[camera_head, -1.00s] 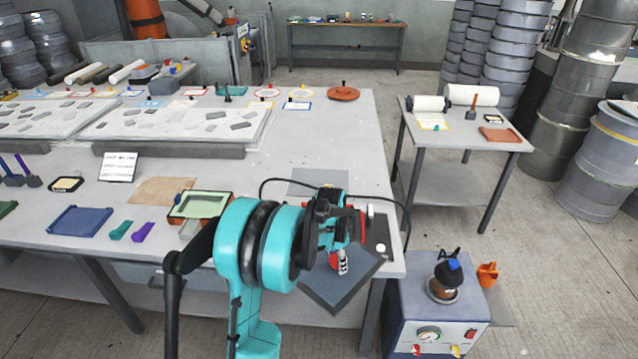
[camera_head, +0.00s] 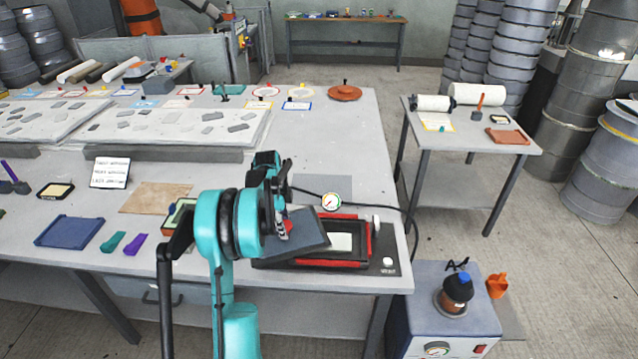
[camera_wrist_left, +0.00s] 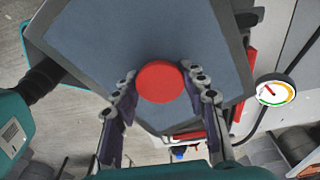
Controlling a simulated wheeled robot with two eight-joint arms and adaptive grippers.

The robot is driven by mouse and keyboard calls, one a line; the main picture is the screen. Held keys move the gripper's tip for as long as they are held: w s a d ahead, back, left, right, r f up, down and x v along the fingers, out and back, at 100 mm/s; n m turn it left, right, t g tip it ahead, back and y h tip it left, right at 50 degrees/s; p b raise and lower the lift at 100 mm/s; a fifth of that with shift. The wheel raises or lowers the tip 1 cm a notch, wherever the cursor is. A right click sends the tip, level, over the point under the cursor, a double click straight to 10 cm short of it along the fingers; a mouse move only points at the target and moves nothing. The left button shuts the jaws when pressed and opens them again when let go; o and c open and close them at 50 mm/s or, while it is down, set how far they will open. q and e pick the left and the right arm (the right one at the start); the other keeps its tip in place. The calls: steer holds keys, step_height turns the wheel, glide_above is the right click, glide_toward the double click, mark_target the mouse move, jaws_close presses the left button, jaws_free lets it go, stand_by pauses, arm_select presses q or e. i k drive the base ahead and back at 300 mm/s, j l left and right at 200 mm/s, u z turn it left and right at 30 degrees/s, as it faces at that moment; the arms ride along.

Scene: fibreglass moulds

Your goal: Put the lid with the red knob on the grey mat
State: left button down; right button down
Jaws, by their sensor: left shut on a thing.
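The lid (camera_head: 307,238) is a flat dark grey-blue plate with a round red knob (camera_wrist_left: 160,82). My left gripper (camera_head: 284,228) is shut on the knob and holds the lid tilted above the table. In the left wrist view, the two fingers stand on either side of the knob, with the lid (camera_wrist_left: 110,40) behind it. The grey mat (camera_head: 338,190) lies flat on the table, beyond the lid and partly hidden by my arm. My right gripper is not in view.
A black box with a red frame (camera_head: 369,240) and a pale square inside stands at the table's front right, partly under the lid. A gauge (camera_head: 331,202) with a black cable is between it and the mat.

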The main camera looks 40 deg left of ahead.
mark_target(321, 193)
steer(key=i+j, duration=0.3)
steer(key=j, duration=0.15)
steer(key=i+j, duration=0.25)
steer(key=j, duration=0.15)
steer(key=i+j, duration=0.3)
steer(key=j, duration=0.15)
